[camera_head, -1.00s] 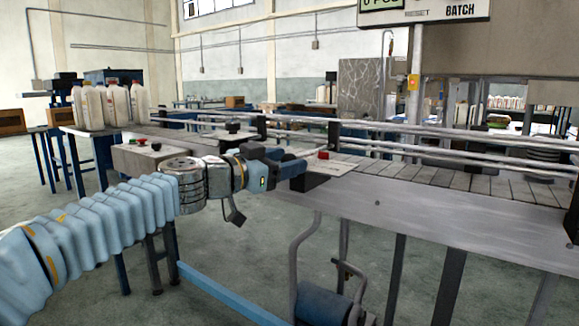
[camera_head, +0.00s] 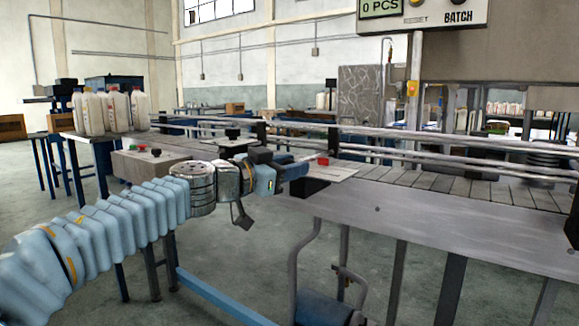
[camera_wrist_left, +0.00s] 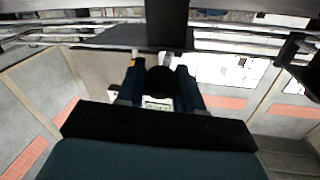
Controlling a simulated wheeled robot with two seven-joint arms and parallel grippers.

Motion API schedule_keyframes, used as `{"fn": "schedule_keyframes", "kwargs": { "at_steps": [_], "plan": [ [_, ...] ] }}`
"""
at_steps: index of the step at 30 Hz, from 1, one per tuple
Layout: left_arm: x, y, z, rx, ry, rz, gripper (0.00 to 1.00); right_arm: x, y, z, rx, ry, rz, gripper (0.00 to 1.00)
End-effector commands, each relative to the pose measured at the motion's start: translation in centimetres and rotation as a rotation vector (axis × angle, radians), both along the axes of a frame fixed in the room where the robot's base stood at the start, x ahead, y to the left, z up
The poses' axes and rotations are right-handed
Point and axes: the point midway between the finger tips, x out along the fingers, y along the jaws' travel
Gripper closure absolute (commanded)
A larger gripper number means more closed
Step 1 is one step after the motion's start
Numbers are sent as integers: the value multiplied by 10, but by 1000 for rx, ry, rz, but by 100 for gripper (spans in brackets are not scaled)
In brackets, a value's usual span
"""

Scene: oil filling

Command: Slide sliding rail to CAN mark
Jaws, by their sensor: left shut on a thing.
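My left gripper (camera_head: 300,168) is at the near edge of the conveyor, beside a white plate (camera_head: 345,172) with a small red block (camera_head: 323,161). In the left wrist view its two blue fingers (camera_wrist_left: 160,85) are shut on a round black knob (camera_wrist_left: 161,80), taken to be the sliding rail's handle. In the head view the fingers hide the knob. The metal guide rails (camera_head: 400,152) run along the conveyor behind the gripper. White label plates (camera_wrist_left: 225,70) lie right of the fingers in the left wrist view; no CAN mark is legible. My right gripper is out of view.
A grey control box (camera_head: 150,162) with buttons and another black knob (camera_head: 232,133) stand left of the gripper. White jugs (camera_head: 110,112) are on the left end. The conveyor bed (camera_head: 440,182) to the right is empty. A counter panel (camera_head: 425,15) hangs above.

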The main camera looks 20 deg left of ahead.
Motion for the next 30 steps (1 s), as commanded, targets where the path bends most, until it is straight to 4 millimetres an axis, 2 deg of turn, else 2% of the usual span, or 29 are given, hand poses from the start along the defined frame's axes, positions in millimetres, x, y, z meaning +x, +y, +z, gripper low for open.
{"fn": "schedule_keyframes", "kwargs": {
  "at_steps": [2, 9, 19, 20, 21, 24, 30],
  "plan": [
    [-3, 2, 3, -2, -1, 0, 100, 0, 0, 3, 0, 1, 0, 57],
    [-37, 15, 5, -3, -1, 3, 100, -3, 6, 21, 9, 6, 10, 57],
    [-42, 16, 2, -2, -3, 2, 100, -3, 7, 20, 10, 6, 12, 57],
    [-42, 16, 2, -2, -3, 2, 61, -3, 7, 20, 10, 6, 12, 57],
    [-42, 16, 2, -2, -3, 2, 55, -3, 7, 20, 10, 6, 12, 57],
    [-42, 16, 1, -1, -2, 2, 41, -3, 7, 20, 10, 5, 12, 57],
    [-42, 15, 1, -1, -1, 2, 41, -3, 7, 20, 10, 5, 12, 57]
  ]
}}
